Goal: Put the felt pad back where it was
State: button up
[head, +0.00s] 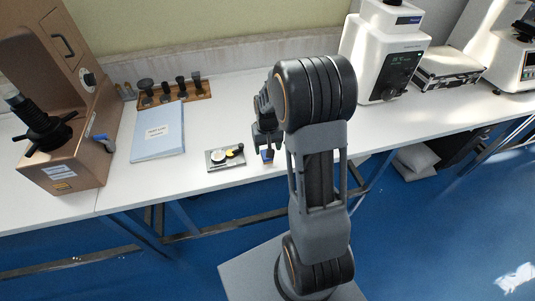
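My gripper (267,149) points down over the front part of the white table, just right of a small grey tray (213,167). A small dark blue and tan piece (267,156) shows at its fingertips. It may be the felt pad, but it is too small to be sure. I cannot tell whether the fingers are closed on it or whether it touches the table. The tray holds a whitish disc (217,156), a small yellow piece (230,158) and a black piece (238,149). My arm hides part of the table to the right.
A blue binder (158,132) lies left of the tray. Behind it a wooden rack (175,97) holds several dark fittings. A brown tester (75,95) stands at left, a white tester (368,50) at back right, beside a silver case (450,68). The table's front edge is close.

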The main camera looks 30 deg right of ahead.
jog(key=s+a+r+n+t, duration=0.1)
jog(key=s+a+r, duration=0.2)
jog(key=r, duration=0.3)
jog(key=s+a+r+t, duration=0.1)
jog(key=s+a+r, duration=0.15)
jog(key=r, duration=0.45)
jog(key=s+a+r+n+t, duration=0.1)
jog(key=s+a, duration=0.3)
jog(key=s, duration=0.5)
jog(key=shift+s+r+n+t, duration=0.3)
jog(key=shift+s+r, duration=0.1)
jog(key=shift+r, duration=0.2)
